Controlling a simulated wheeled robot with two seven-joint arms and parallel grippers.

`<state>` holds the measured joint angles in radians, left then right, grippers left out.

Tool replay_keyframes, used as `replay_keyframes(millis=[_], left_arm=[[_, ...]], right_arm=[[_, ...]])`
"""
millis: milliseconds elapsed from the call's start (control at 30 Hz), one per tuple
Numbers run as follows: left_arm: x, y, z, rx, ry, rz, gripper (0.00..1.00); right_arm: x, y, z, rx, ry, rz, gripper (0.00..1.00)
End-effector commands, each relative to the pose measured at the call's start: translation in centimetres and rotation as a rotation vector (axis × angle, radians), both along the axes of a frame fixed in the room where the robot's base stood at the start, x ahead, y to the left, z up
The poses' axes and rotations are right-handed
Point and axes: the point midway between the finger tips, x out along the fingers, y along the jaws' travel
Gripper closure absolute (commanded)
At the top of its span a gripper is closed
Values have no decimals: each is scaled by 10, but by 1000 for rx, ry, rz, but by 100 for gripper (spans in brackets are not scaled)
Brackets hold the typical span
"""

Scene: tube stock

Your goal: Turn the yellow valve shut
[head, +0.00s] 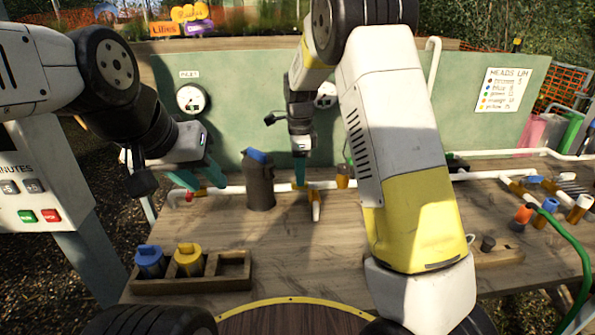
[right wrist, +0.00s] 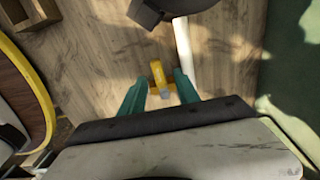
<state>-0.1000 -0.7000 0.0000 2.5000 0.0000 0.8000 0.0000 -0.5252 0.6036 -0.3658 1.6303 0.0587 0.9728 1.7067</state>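The yellow valve (right wrist: 158,74) shows in the right wrist view beside a white pipe (right wrist: 183,50), with a pale grey tip facing the camera. My right gripper (right wrist: 160,92) is open, its teal fingers on either side of the valve with gaps between. In the head view the right gripper (head: 300,172) points down at the white pipe along the bench, and its fingers and arm partly hide the fittings there. I cannot tell the valve's handle angle. My left gripper (head: 198,178) is open and empty above the bench's left side, near a red fitting (head: 189,196).
A dark canister (head: 260,185) with a blue top stands left of the right gripper. Pipes, fittings and a green hose (head: 572,245) lie at right. The bench's middle front is clear.

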Motion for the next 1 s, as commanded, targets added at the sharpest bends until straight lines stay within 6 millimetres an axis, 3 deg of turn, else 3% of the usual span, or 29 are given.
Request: replay_keyframes(millis=[100, 300, 767, 867, 1000], left_arm=[[0, 0, 0, 0, 0, 0, 64], [0, 0, 0, 0, 0, 0, 64], [0, 0, 0, 0, 0, 0, 64], [0, 0, 0, 0, 0, 0, 64], [0, 0, 0, 0, 0, 0, 64]], right_arm=[[1, 1, 23, 2, -3, 1, 62], [0, 1, 49, 1, -1, 1, 62], [-1, -1, 57, 4, -1, 7, 62], [-8, -9, 68, 26, -15, 48, 62], [-31, -29, 96, 81, -63, 193, 62]])
